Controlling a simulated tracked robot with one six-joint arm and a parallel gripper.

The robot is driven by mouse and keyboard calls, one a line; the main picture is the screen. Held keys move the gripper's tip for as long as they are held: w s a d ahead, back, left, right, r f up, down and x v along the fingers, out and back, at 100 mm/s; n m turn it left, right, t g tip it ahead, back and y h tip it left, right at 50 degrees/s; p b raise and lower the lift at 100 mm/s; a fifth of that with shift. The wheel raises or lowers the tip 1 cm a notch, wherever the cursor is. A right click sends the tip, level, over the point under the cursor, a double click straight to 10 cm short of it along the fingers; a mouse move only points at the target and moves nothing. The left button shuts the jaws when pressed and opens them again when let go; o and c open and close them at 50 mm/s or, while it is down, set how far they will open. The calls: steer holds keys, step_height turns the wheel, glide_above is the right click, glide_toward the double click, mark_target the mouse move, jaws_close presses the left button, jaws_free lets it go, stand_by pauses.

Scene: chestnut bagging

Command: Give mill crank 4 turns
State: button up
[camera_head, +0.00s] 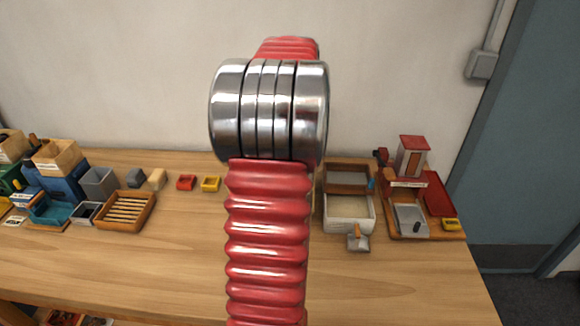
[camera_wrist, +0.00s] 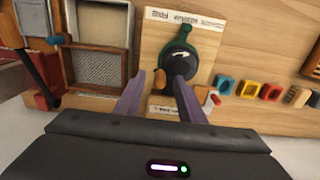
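The mill, green with a dark rounded top (camera_wrist: 179,56), stands on a pale labelled board (camera_wrist: 152,45) in the wrist view. A brown wooden knob (camera_wrist: 160,80), apparently the crank's handle, shows beside the dark top. My gripper (camera_wrist: 158,78) is open, with its two purple-grey fingers apart on either side of the knob. I cannot tell whether either finger touches it. The right finger overlaps part of the mill's dark top and hides what lies behind it. In the head view my red arm with its metal bands blocks the mill from sight.
In the wrist view, a mesh-bottomed tray (camera_wrist: 97,68) lies left of the mill, and several small coloured boxes, one yellow (camera_wrist: 248,89), lie right. In the head view, a white-walled tray (camera_head: 348,224) and a red-roofed station (camera_head: 412,160) stand right. The table front (camera_head: 150,280) is clear.

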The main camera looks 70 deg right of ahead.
steer(key=shift+f, duration=0.6)
steer(key=shift+f, duration=0.3)
